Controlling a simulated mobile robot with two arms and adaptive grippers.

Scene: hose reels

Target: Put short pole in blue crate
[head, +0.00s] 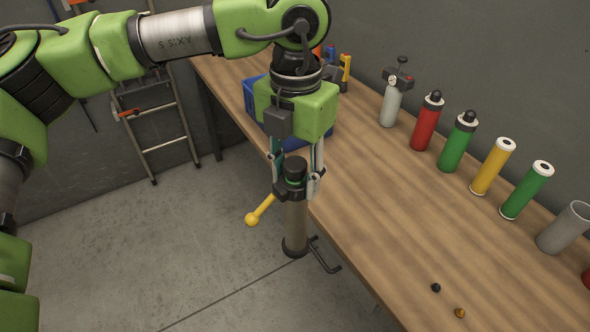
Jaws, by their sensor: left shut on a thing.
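My left gripper (297,190) points down in front of the table's near edge. It is shut on the upper part of an upright grey-brown cylinder with black ends (296,222), which looks like the short pole. A yellow rod with a ball end (260,211) sticks out to the lower left of the cylinder, and a black bent handle (325,258) shows at its lower right. I cannot tell whether these are joined to it. The blue crate (250,98) stands on the table behind my left gripper, which hides much of it. My right gripper is not in view.
The wooden table (400,230) has a row of bottles and cylinders along the wall, among them a red bottle (427,121) and a yellow cylinder (492,167). Two small knobs (436,288) lie near the front. The table's middle is clear. A ladder (150,120) leans at the left wall.

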